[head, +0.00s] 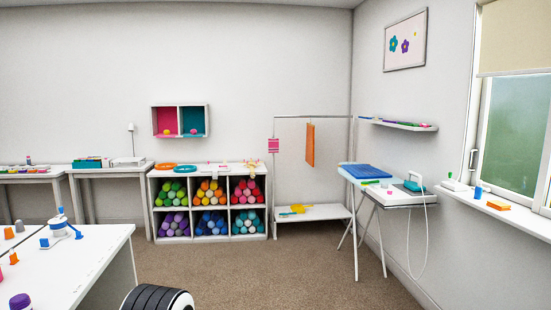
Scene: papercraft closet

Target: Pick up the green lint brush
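A small green item (370,182) lies on the near edge of the white ironing table (405,200), at the right of the room. It may be the green lint brush, but it is too small to tell. It lies in front of a folded blue cloth (365,171), left of a teal-handled iron (414,182). Neither of my grippers is in view.
A white worktable (95,262) with small coloured items fills the lower left. A cubby shelf (152,200) of coloured rolls and a low clothes rack (312,212) stand at the back. Open carpet (260,272) lies before the ironing table; a white cord (427,240) hangs at its right.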

